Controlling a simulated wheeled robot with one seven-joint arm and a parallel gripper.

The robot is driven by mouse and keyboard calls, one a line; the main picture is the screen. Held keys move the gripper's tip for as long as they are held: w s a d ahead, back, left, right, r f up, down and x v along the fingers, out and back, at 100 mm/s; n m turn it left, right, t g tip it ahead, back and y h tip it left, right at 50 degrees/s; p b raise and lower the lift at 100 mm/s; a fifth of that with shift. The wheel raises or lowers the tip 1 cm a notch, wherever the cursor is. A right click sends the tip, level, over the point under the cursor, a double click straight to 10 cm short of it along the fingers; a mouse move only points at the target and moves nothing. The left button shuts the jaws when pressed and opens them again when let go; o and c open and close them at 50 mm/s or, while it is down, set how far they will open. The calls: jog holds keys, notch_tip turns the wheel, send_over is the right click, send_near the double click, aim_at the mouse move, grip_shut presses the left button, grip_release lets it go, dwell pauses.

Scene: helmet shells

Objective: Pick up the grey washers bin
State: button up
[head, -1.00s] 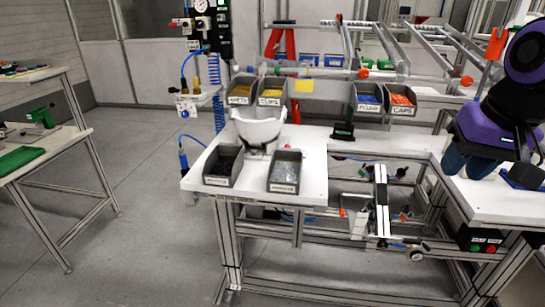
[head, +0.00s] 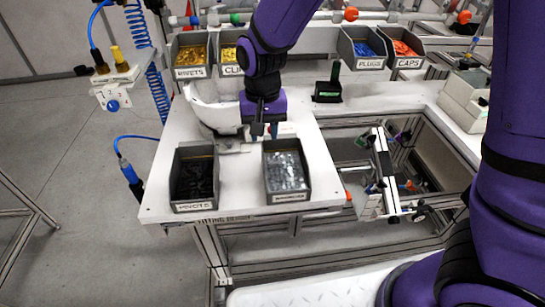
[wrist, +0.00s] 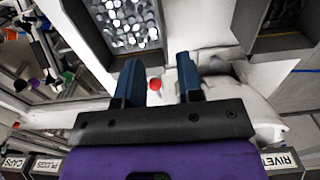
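The grey washers bin (head: 290,198) stands at the front right of the white bench, filled with silvery washers. Its label faces the bench's front edge. It also shows at the top of the wrist view, where its grey wall (wrist: 88,35) lies beyond the fingers. My gripper (head: 265,131) points down just behind the bin, apart from it, next to the white helmet shell. In the wrist view my gripper (wrist: 160,78) is open, with nothing held between its two dark blue fingers. A small red knob shows between them.
The pivots bin (head: 183,206) stands to the left of the washers bin, with a gap between. The white helmet shell (head: 208,110) is close behind. Rivets (head: 194,72), plugs (head: 370,64) and caps (head: 410,63) bins stand at the back. Bare bench (head: 240,205) lies between the front bins.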

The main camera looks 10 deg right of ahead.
aim_at(284, 167)
notch_tip(284, 167, down, 5)
jog(key=shift+s+a+f, duration=0.1)
jog(key=shift+s+f, duration=0.05)
jog(key=shift+f, duration=1.2)
jog(key=shift+s+f, duration=0.15)
jog(key=shift+f, duration=1.15)
grip_shut()
